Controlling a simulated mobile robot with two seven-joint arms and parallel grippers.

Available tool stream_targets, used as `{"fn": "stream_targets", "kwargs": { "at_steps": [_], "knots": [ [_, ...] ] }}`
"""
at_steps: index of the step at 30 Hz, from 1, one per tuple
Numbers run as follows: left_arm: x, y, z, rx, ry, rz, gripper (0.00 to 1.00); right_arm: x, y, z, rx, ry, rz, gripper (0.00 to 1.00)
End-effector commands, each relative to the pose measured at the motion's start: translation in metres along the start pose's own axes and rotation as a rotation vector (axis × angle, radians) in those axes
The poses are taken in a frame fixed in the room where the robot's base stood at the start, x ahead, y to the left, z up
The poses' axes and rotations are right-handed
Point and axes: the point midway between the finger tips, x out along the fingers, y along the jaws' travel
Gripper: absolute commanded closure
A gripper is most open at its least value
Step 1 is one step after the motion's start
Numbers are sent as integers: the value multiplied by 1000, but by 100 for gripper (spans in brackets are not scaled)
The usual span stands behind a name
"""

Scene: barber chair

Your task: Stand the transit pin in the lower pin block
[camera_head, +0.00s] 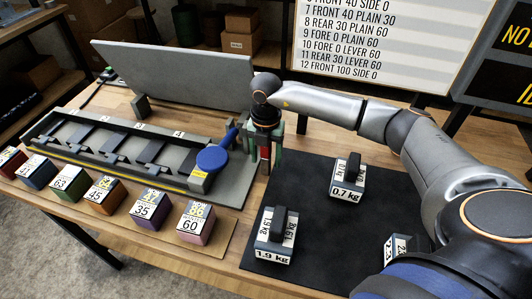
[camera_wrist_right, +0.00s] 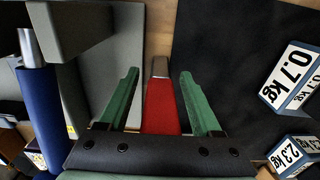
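A red pin-like piece with a grey metal end (camera_wrist_right: 161,105) lies between the fingers of my right gripper (camera_wrist_right: 160,75) in the right wrist view. I take it for the transit pin. Narrow gaps show between it and both green fingers, so the gripper is open around it. In the head view my right gripper (camera_head: 265,165) points down beside the right end of the grey board, with the red piece (camera_head: 265,152) between its fingers. I cannot tell whether the pin stands in anything. I cannot clearly identify the lower pin block. My left gripper is not in view.
A blue round-headed handle (camera_head: 215,158) is at the right end of the slotted rack (camera_head: 110,130), close to the gripper. A tilted grey panel (camera_head: 180,75) stands behind. Numbered blocks line the front. Labelled weights, including the 0.7 kg one (camera_head: 348,180), stand on the black mat (camera_head: 320,225).

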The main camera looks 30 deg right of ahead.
Motion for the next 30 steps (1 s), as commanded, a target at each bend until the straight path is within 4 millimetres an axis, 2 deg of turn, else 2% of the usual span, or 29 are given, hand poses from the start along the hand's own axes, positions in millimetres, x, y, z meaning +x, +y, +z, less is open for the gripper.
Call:
{"fn": "stream_targets", "kwargs": {
  "at_steps": [2, 17, 30],
  "knots": [
    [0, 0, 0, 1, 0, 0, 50, 0, 0, 0, 0, 0, 0, 45],
    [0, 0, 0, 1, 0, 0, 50, -1, 0, 0, 0, 0, 0, 100],
    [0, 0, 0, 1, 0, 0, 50, -1, 0, 0, 0, 0, 1, 100]
  ]
}}
